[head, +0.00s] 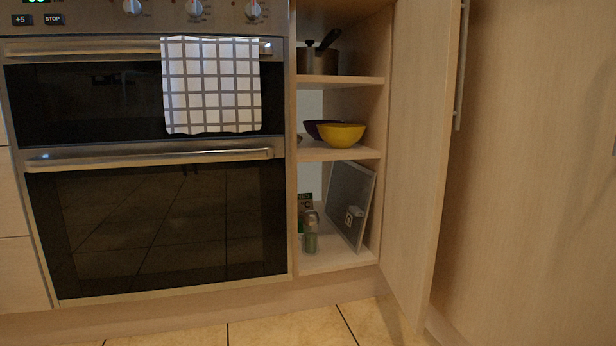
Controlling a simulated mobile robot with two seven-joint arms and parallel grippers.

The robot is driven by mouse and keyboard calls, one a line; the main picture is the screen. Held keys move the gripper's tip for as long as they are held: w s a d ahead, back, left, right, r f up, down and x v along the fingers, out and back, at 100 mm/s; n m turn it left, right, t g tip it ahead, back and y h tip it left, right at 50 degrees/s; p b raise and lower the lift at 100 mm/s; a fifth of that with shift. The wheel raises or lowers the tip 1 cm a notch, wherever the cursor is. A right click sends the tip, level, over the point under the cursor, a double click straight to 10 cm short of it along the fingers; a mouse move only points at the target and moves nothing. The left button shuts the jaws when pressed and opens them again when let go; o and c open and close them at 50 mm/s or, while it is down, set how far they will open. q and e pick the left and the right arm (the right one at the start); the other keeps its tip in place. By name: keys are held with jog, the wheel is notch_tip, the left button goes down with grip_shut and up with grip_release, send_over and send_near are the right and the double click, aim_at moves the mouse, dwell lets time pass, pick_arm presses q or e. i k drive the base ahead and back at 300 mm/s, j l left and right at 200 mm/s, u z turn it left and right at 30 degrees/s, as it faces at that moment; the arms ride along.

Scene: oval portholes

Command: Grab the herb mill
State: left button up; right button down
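The herb mill looks to be the small greenish, clear-sided bottle with a grey top (311,234). It stands upright on the bottom shelf of the open narrow cupboard, near the left side. A dark and green box (304,207) stands just behind it. A grey framed panel (350,200) leans to its right, apart from it. Neither of my grippers is in the head view.
The cupboard door (424,150) stands open on the right. Upper shelves hold a yellow bowl (341,135), a dark bowl (315,128) and a pot (319,58). A double oven (160,290) with a checked towel (211,88) is left. The tiled floor in front is clear.

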aim_at(311, 248)
jog(key=i+j+u, duration=0.1)
jog(key=i+j, duration=0.15)
jog(key=i, duration=0.15)
jog(key=i+j+u, duration=0.1)
jog(key=i, duration=0.3)
jog(key=i+j, duration=0.3)
jog(key=i+j+u, duration=0.15)
jog(key=i, duration=0.3)
